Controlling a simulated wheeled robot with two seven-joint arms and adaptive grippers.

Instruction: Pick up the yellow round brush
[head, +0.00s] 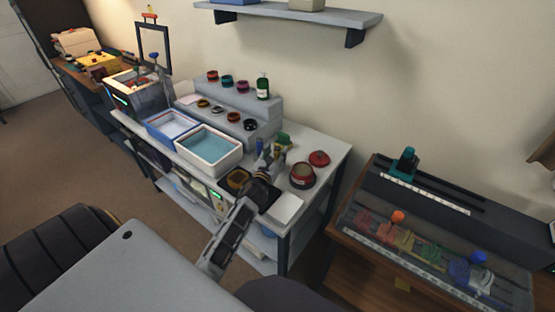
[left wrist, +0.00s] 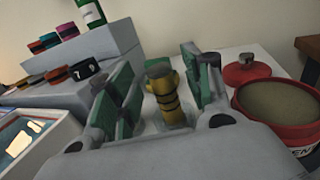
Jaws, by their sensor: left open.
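The yellow round brush (left wrist: 163,93), a short yellow cylinder with dark bands, stands roughly upright in the left wrist view. It is between the two green-padded fingers of my left gripper (left wrist: 160,80), with visible space on both sides. The gripper is open and not closed on it. In the head view my left gripper (head: 268,156) is low over the right part of the white workbench (head: 325,150). The brush is too small and crowded there to tell apart clearly. The brush's lower end is partly hidden by the gripper body. My right gripper is not in view.
An open red tin (head: 302,176) and its red lid (head: 319,158) are close to the right of the gripper. A white tray of bluish liquid (head: 208,166) is to the left. A grey stepped rack (head: 262,112) with several small rings and a green bottle (head: 262,88) stands behind.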

